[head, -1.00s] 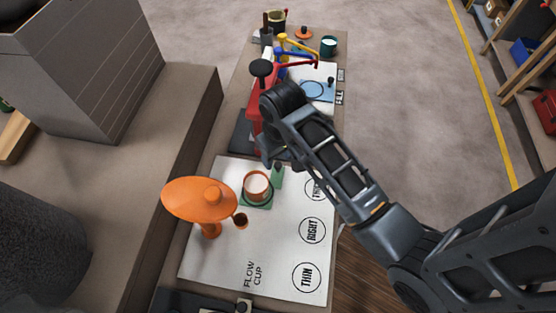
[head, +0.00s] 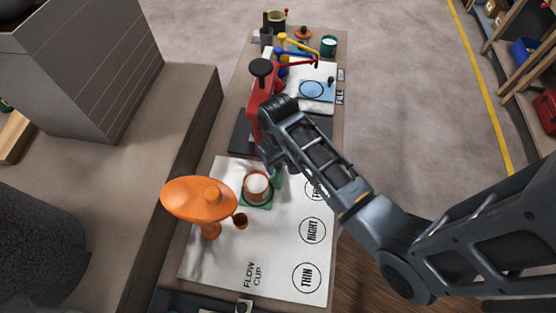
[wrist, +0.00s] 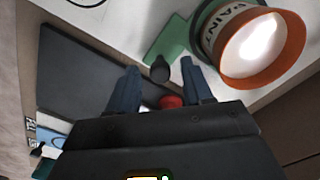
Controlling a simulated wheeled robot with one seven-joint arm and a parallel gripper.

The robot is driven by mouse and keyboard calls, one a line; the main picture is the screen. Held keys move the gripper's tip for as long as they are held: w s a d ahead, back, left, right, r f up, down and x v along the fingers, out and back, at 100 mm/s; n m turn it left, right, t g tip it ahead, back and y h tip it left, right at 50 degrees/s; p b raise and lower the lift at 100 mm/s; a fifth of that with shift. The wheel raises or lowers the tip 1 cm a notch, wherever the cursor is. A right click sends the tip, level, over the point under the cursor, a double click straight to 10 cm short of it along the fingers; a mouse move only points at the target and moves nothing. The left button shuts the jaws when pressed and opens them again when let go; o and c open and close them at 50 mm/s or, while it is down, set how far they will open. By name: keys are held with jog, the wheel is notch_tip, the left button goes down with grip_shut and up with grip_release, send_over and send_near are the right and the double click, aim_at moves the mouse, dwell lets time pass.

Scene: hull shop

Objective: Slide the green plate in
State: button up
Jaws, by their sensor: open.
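The green plate (head: 249,206) lies on the white sheet, under and around the base of a paint cup (head: 257,186) with an orange rim. In the wrist view the plate (wrist: 170,42) reaches out beside the cup (wrist: 262,48), and a black knob (wrist: 160,70) shows at its near end. My gripper (wrist: 159,66) is open, its two fingers on either side of the knob in that view. I cannot tell whether they touch it. In the head view my gripper (head: 277,165) is just beyond the cup and partly hides the plate's far end.
A red device (head: 263,95) stands beyond my gripper, next to a dark slab (wrist: 90,75).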

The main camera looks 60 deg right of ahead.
grip_shut()
dwell(0.4)
